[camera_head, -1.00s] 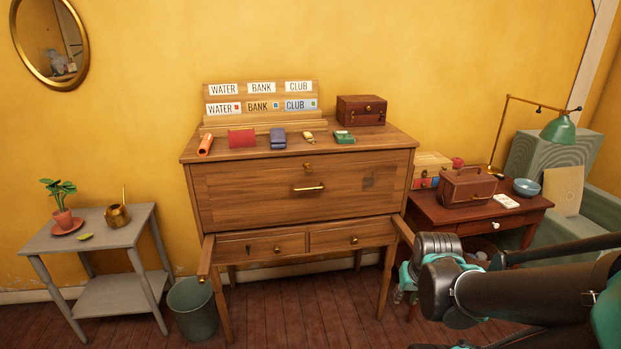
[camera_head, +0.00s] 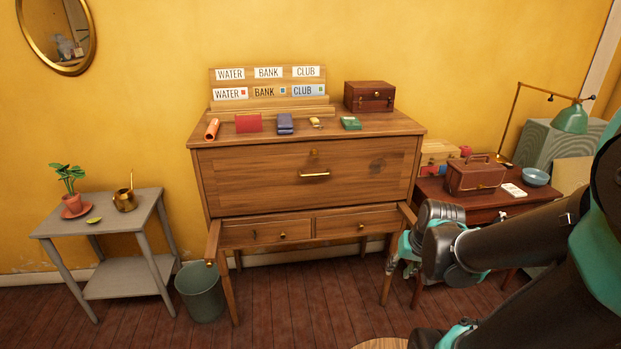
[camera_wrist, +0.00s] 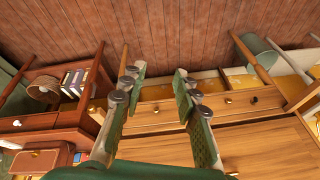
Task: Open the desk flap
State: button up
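The desk flap (camera_head: 250,180) is the broad wooden front panel of the desk. It is upright and closed, with a brass bar handle (camera_head: 314,174) in its middle and a small brass lock above. Two wooden support arms, left (camera_head: 212,242) and right (camera_head: 408,214), stick out from the desk below the flap's ends. My gripper (camera_wrist: 159,73) is open and empty in the wrist view, its fingers apart, with the desk behind them. The flap (camera_wrist: 265,148) shows there at lower right. In the head view my gripper is partly hidden by my wrist, near the right support arm.
Two shallow drawers (camera_head: 268,233) lie under the flap. A small chest (camera_head: 369,97) and several small items stand on the desk top. A grey side table (camera_head: 100,225) and a bin (camera_head: 200,292) stand left. A red-brown table (camera_head: 477,205) with a case stands right. Floor in front is clear.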

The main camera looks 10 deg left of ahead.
jog(key=w+a+r+m+g+y, duration=0.1)
jog(key=w+a+r+y, duration=0.3)
jog(key=w, duration=0.6)
jog(key=w+a+r+m+y, duration=0.15)
jog(key=w+a+y, duration=0.35)
jog(key=w, duration=0.5)
jog(key=g+y, duration=0.1)
jog(key=y, duration=0.6)
send_near(318, 175)
jog(key=a, duration=0.7)
jog(key=w+a, duration=0.1)
jog(key=a, duration=0.3)
jog(key=shift+a+f, duration=0.15)
jog(key=shift+f, duration=0.15)
grip_shut()
